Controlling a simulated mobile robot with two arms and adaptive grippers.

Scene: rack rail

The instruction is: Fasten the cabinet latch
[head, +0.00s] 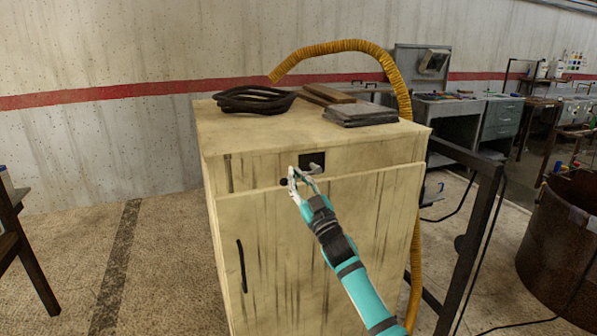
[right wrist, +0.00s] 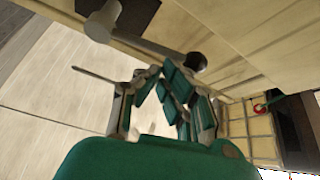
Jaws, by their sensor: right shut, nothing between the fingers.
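The pale, stained wooden cabinet (head: 240,140) stands in the middle of the head view. Its front door (head: 330,235) has a black vertical handle (head: 241,265) at the left; I cannot tell whether it is fully flush. The latch (head: 316,168) is a grey metal lever on a black plate (head: 311,159) above the door. In the right wrist view the latch lever (right wrist: 150,43) runs sideways to a dark ball knob (right wrist: 195,62). My right gripper (head: 294,177) is shut and empty close to the lever and knob; contact is unclear. My left gripper is out of view.
A dark coiled loop (head: 252,100) and flat boards (head: 360,112) lie on the cabinet top. A yellow hose (head: 350,46) arches behind. A dark metal frame (head: 480,220) and a rusty drum (head: 560,235) stand at the right.

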